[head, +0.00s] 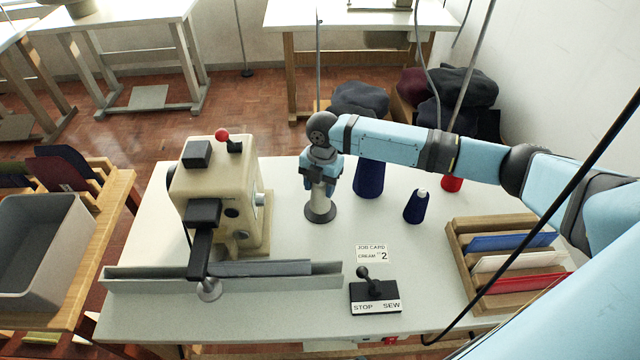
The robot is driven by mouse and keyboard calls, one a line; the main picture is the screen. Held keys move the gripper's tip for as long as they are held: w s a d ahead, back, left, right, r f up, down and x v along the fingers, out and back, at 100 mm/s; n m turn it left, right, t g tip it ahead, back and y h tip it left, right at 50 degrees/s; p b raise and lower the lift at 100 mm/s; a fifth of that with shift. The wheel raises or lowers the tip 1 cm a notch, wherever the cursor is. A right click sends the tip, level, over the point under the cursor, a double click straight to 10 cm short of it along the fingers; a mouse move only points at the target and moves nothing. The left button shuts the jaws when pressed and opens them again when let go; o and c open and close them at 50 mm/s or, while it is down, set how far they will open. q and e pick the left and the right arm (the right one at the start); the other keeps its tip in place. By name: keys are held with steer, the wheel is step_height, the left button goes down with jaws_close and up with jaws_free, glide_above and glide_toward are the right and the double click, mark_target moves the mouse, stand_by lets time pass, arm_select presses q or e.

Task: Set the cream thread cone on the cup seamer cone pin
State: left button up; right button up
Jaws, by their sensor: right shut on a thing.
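My right gripper (321,182) points down at the middle of the white table and is shut on the cream thread cone (319,200). Only the lower part of the cone shows under the fingers. The cone is upright over a round grey base (320,214), which looks like the foot of the cone pin. The pin itself is hidden, and I cannot tell whether the cone rests on the base or hangs just above it. The beige cup seamer (225,195) stands to the left of the gripper. My left gripper is not in view.
A tall dark blue cone (368,180), a small blue cone (416,208) and a red cone (452,184) stand to the right. A job card (372,253) reads cream 2. A stop/sew switch (375,293) and wooden rack (480,275) are nearer.

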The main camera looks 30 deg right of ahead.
steer(key=shift+f, duration=0.5)
steer(key=o, duration=1)
steer(key=r, duration=0.4)
steer(key=d+r, duration=0.1)
steer(key=r, duration=0.4)
steer(key=w+r, duration=0.1)
steer(key=r, duration=0.3)
steer(key=shift+d+r, duration=0.15)
steer(key=shift+r, duration=0.25)
